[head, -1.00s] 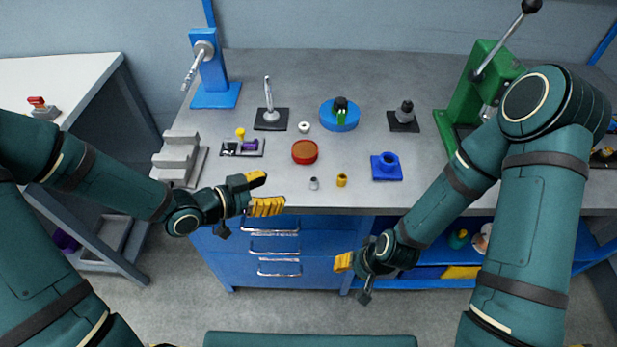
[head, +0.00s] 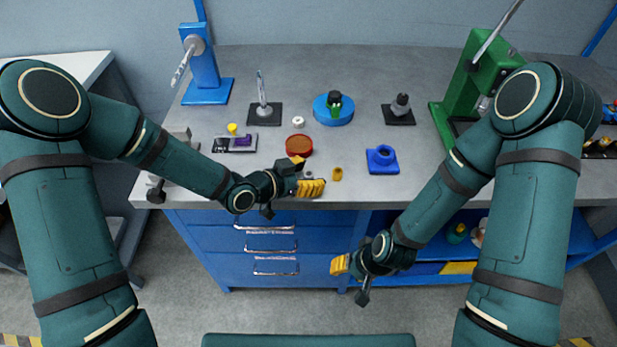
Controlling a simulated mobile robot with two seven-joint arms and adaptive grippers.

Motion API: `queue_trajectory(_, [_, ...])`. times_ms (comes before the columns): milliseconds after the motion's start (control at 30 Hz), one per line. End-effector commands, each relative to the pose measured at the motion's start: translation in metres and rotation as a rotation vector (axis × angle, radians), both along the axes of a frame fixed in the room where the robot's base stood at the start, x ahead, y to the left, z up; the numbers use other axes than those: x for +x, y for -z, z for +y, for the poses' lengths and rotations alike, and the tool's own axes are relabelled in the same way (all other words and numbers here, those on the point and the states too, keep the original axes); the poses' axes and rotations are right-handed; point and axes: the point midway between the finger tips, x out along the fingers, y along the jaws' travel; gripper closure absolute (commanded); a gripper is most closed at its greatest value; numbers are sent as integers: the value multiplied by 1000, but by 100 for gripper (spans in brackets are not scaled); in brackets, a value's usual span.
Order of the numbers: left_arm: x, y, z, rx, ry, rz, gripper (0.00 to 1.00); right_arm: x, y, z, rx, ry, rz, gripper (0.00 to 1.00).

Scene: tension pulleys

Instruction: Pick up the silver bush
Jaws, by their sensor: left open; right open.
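The small silver bush (head: 308,175) stands on the grey bench near its front edge, mostly hidden by the yellow fingers of my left gripper (head: 305,174). My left gripper is open, with its fingers around or just beside the bush; I cannot tell whether they touch it. My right gripper (head: 340,265) is open and empty, low in front of the blue cabinet below the bench top.
A yellow bush (head: 337,174) stands just right of my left fingers, and a red round dish (head: 299,146) just behind them. A blue square block (head: 382,160) is further right. A blue round holder (head: 333,112) and a green press (head: 474,80) stand behind.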

Motion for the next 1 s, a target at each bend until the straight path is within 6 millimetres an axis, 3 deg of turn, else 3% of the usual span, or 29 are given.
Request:
queue_trajectory(233, [1,0,-1,1,0,-1,37,0,0,0,0,0,1,53])
queue_trajectory(400, [1,0,-1,0,0,0,97,0,0,0,0,0,1,53])
queue_trajectory(433, [1,0,-1,0,0,0,100,0,0,0,0,0,1,53])
queue_trajectory(867, [1,0,-1,0,0,0,100,0,0,0,0,0,0,53])
queue_trajectory(1000, [1,-12,-1,1,0,-2,100,0,-3,0,0,0,-1,53])
